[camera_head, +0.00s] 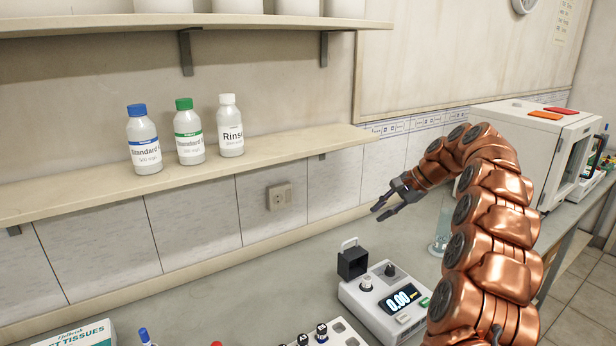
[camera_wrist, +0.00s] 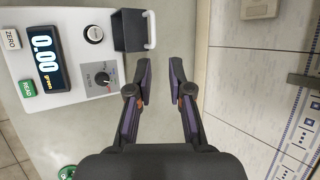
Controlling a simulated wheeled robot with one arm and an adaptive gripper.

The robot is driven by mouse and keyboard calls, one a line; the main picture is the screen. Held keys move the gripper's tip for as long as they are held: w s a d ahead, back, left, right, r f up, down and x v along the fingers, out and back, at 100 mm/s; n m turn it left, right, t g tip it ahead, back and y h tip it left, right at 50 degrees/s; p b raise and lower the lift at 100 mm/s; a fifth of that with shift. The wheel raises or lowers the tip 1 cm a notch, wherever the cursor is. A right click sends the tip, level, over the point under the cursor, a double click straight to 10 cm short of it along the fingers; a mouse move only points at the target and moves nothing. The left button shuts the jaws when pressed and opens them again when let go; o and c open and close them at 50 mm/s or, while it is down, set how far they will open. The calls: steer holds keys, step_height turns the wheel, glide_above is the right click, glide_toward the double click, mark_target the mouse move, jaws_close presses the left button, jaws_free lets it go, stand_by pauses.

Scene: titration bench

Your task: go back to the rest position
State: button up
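My gripper (camera_head: 384,207) is at the end of my copper arm, raised above the bench behind the meter. It is open and empty; in the wrist view the two fingertips (camera_wrist: 160,68) stand apart with only bench between them. The white meter (camera_head: 365,292) reads 0.00 on its display and sits on the bench below and in front of my gripper. Its dark sample holder (camera_head: 352,262) has a white handle standing up. In the wrist view the meter (camera_wrist: 85,15) lies left of the fingers, not touching them.
Three bottles, blue-capped (camera_head: 144,145), green-capped (camera_head: 189,138) and white-capped (camera_head: 230,132), stand on the lower shelf (camera_head: 290,149). A glass beaker (camera_head: 441,235) is partly hidden behind my arm. A white cabinet (camera_head: 545,140) stands at right.

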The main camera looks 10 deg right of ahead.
steer(key=s+a+r+n+g+h, duration=0.2)
steer(key=s+a+n+g, duration=0.3)
steer(key=s+a, duration=1.3)
steer(key=s+d+f+n+h, duration=0.1)
steer(key=s+f, duration=0.4)
steer(key=s, duration=1)
steer(key=s+d+f+n+h, duration=0.1)
steer(key=s+f+n+h, duration=0.2)
steer(key=s, duration=1.3)
step_height(320, 180, down, 2)
steer(key=n, duration=0.3)
steer(key=shift+s+d+g+h, duration=0.2)
steer(key=shift+g+h, duration=0.2)
